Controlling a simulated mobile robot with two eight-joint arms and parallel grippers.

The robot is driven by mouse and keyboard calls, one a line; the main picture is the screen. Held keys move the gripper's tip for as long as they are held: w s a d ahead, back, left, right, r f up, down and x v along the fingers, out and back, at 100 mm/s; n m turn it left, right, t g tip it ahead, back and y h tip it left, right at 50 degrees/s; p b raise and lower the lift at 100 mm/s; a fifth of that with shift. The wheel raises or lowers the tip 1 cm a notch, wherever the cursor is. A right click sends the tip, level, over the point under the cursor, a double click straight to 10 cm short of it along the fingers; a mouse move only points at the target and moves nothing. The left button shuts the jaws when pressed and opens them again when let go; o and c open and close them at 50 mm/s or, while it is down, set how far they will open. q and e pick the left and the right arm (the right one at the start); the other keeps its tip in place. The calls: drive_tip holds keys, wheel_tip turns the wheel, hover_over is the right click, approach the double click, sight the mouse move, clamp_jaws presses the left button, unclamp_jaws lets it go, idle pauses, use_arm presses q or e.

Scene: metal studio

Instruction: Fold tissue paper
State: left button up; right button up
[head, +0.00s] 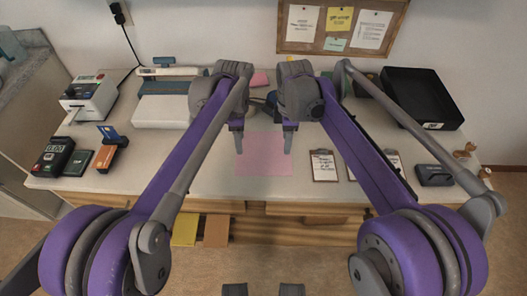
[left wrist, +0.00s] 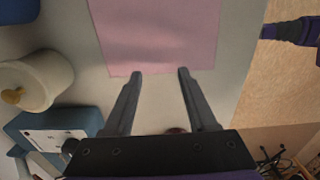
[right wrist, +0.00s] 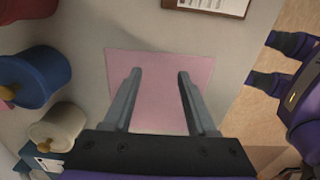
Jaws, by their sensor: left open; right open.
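The pink tissue paper (head: 263,158) lies flat and unfolded on the pale counter, between my two grippers in the head view. My left gripper (head: 237,150) points down at its left side; in the left wrist view the open fingers (left wrist: 160,72) are at the near edge of the paper (left wrist: 155,35). My right gripper (head: 290,150) points down at its right side; in the right wrist view the open fingers (right wrist: 158,72) appear over the paper (right wrist: 160,95). Both grippers are empty. I cannot tell how far above the paper the fingertips are.
A clipboard (head: 323,166) lies right of the paper. A black tray (head: 425,97) stands at the back right. A white printer (head: 88,97) and card terminals (head: 52,157) stand at the left. White and blue canisters (right wrist: 57,130) stand behind the paper.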

use_arm(q)
drive_tip(key=shift+f, duration=1.6)
use_arm(e)
drive_tip(key=shift+f, duration=1.6)
use_arm(q)
drive_tip(key=shift+f, duration=0.2)
use_arm(e)
drive_tip(key=shift+f, duration=0.2)
use_arm(q)
drive_tip(key=shift+r, duration=0.1)
drive_tip(key=shift+c, duration=0.8)
use_arm(e)
drive_tip(key=shift+r, duration=0.1)
drive_tip(key=shift+c, duration=0.8)
use_arm(q)
clamp_jaws()
use_arm(e)
clamp_jaws()
use_arm(q)
drive_tip(key=shift+r, duration=0.1)
use_arm(e)
drive_tip(key=shift+r, duration=0.1)
